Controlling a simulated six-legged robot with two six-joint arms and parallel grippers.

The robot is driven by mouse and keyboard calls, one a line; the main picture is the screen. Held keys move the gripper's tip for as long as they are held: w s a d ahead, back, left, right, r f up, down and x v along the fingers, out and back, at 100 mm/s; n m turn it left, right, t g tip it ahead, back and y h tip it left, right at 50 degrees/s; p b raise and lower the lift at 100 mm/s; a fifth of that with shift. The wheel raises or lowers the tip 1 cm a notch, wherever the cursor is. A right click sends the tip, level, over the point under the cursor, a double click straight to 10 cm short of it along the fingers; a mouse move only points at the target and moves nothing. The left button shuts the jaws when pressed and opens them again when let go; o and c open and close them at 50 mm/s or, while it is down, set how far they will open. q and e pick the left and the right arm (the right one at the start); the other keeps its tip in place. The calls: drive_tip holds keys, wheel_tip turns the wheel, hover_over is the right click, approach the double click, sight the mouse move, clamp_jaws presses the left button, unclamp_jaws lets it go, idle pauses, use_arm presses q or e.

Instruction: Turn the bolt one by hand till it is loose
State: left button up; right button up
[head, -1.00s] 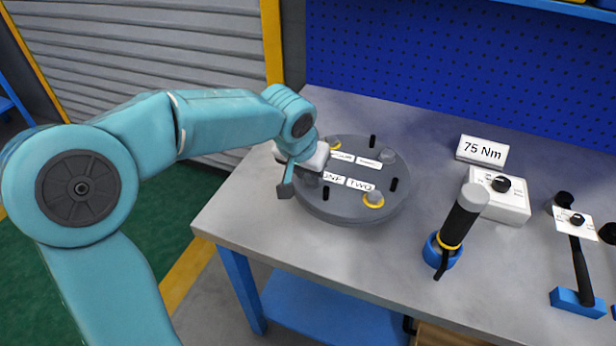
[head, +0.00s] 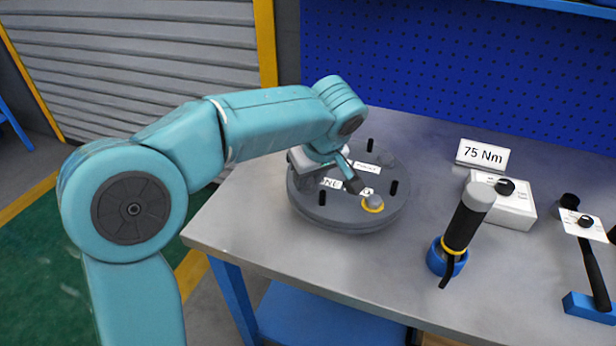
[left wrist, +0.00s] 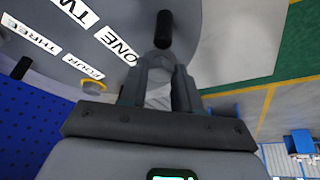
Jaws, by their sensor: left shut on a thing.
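The grey round flanged shell cover (head: 345,222) lies on the bench. My left gripper (left wrist: 157,62) is over its left side, with its two dark fingers on either side of bolt one, beside the "ONE" label (left wrist: 118,45). The gripper is shut on the bolt's grey head (left wrist: 159,60); how loose the bolt is cannot be told. In the head view, my wrist hides most of this contact. Bolt two (head: 373,202), with a yellow ring, stands at the cover's front right. Another yellow-ringed bolt (left wrist: 94,87) is by the "FOUR" label. My right gripper is out of view.
Black pegs (head: 394,187) stand up from the cover. To the right are an upright black tool (head: 465,222) in a blue holder, a white box with a knob (head: 503,205), a "75 Nm" sign (head: 482,154) and a black-handled tool (head: 590,262). The bench front (head: 380,265) is clear.

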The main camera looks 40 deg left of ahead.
use_arm(q)
drive_tip(key=shift+d+f+n+g, duration=0.15)
drive_tip(key=shift+n+g, duration=0.35)
drive_tip(key=shift+n, duration=0.6)
drive_tip(key=shift+f, duration=0.1)
drive_tip(key=o, duration=1.1)
drive_tip(key=shift+w, duration=0.1)
drive_tip(key=shift+c, duration=0.2)
drive_tip(key=shift+r, duration=0.2)
drive_tip(key=p+v, duration=0.4)
drive_tip(key=v, duration=1.2)
drive_tip(key=shift+d, duration=0.1)
